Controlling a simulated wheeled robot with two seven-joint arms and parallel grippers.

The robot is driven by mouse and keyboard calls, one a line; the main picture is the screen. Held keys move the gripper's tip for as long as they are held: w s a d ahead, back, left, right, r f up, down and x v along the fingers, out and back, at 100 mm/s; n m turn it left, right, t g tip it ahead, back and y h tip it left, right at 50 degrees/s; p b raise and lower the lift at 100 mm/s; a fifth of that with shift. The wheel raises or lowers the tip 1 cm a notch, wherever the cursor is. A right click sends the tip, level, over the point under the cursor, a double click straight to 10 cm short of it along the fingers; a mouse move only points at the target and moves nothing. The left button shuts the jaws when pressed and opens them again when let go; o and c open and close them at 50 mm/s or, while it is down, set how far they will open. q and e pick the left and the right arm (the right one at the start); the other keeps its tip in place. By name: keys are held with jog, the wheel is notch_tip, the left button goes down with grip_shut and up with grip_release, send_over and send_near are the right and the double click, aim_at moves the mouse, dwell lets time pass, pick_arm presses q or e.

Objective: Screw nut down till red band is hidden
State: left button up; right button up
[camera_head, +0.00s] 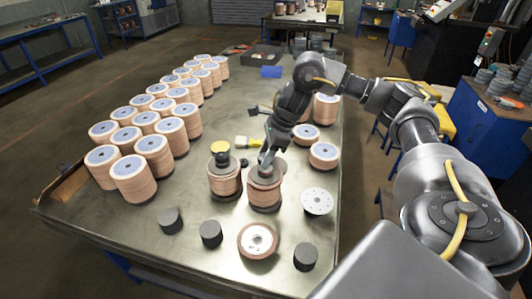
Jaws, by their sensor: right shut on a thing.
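My right gripper (266,157) reaches down from above onto the top of a stack of flap discs (264,190) near the table's middle. It is shut on what looks like the nut at the top of this stack, and the fingers hide most of it. A dark grey plate lies on top of the stack around the grip. I cannot make out a red band. Beside it on the left stands a similar stack (224,182) with a yellow-topped black knob (220,149). My left gripper is not in view.
Several stacks of discs (132,190) fill the table's left side. Shorter stacks (324,153) stand right of the gripper. A pale round plate (317,202), a disc (257,240) and dark cylinders (211,233) lie in front. A yellow brush (247,141) lies behind. Bare metal tabletop (195,205) shows between.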

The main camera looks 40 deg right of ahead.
jog(key=shift+f+b, duration=1)
jog(key=shift+f, duration=0.25)
dwell(1.2)
jog(key=o, duration=1.1)
jog(key=shift+c, duration=0.2)
jog(key=p+v, duration=0.2)
jog(key=v, duration=0.9)
